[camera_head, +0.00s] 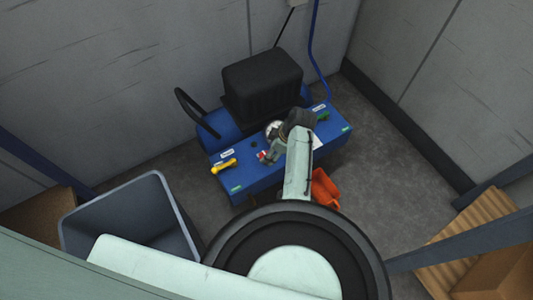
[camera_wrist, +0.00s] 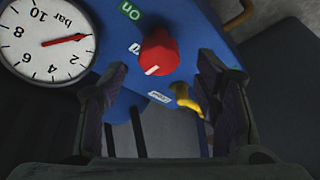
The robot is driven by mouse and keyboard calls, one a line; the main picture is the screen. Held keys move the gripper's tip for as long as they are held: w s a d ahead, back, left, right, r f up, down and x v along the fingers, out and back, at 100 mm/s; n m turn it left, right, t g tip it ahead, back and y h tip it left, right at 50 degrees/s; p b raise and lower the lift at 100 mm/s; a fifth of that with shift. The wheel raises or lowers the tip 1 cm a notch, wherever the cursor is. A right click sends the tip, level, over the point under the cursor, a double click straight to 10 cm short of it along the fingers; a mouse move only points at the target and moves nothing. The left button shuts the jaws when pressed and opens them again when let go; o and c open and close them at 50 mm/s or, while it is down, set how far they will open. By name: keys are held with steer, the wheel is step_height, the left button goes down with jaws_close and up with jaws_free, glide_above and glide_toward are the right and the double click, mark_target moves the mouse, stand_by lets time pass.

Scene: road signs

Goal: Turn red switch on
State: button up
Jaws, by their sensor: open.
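The red switch (camera_wrist: 158,52) is a round knob with a white mark on its rim, on a blue panel (camera_wrist: 190,30). In the wrist view the mark points down and slightly left. A green "ON" label (camera_wrist: 131,10) and white labels lie around the knob. In the head view the red switch (camera_head: 263,156) shows small, on top of the blue unit (camera_head: 250,180). My gripper (camera_wrist: 160,78) is open and empty, its two fingers on either side of the knob in the picture. Contact with it cannot be told. My gripper (camera_head: 281,135) partly covers the panel in the head view.
A pressure gauge (camera_wrist: 50,40) with a red needle is beside the knob. A yellow handle (camera_head: 223,165) and a green handle (camera_head: 322,117) are on the panel. A black motor block (camera_head: 262,82) stands behind. An orange container (camera_head: 325,188) and grey bin (camera_head: 125,215) are nearby.

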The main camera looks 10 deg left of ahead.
steer(key=shift+x, duration=1.85)
steer(key=shift+c, duration=0.4)
steer(key=c, duration=1)
steer(key=shift+c, duration=0.3)
